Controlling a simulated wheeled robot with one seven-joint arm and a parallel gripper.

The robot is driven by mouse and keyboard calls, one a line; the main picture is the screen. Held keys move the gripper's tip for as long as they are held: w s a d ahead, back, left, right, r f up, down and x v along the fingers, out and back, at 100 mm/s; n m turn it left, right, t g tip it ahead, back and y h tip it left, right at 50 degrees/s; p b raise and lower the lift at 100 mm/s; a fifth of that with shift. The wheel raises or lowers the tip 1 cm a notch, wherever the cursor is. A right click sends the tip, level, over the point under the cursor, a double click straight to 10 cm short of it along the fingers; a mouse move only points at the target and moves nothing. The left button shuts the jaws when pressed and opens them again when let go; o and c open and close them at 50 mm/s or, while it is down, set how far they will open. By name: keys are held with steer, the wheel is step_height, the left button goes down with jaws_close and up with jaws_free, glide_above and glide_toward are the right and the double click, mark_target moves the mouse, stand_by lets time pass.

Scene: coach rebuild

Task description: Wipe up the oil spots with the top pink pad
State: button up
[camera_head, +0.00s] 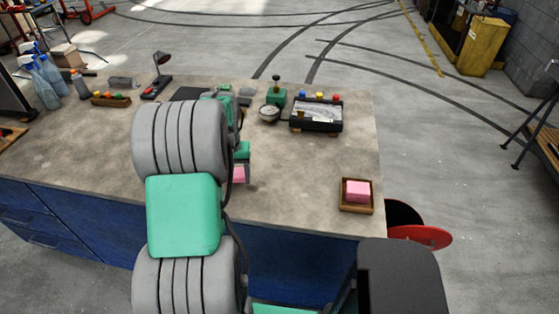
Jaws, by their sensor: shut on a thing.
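My gripper (242,154) is partly hidden behind my grey and green arm, over the near middle of the workbench. It is shut on a pink pad (238,174), of which only a small part shows below the green finger. I cannot tell whether the pad touches the bench top. Another pink pad (358,190) lies in a small brown wooden tray (345,208) at the bench's right front corner. No oil spot stands out clearly on the mottled grey-beige workbench (310,165); my arm hides part of the top.
A black device with coloured knobs (317,115), a green box with a lever (276,95) and a round gauge (269,113) stand behind the gripper to the right. Spray bottles (45,85) and a small rack (110,100) are at left. The bench between gripper and tray is clear.

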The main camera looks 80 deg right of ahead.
mark_target(234, 179)
steer(key=shift+a+r, duration=0.2)
steer(key=shift+r, duration=0.35)
steer(key=shift+w+r+p, duration=0.15)
steer(key=shift+r+p, duration=0.55)
steer(key=shift+p, duration=0.05)
steer(key=shift+r+p, duration=0.85)
steer(key=shift+r, duration=0.65)
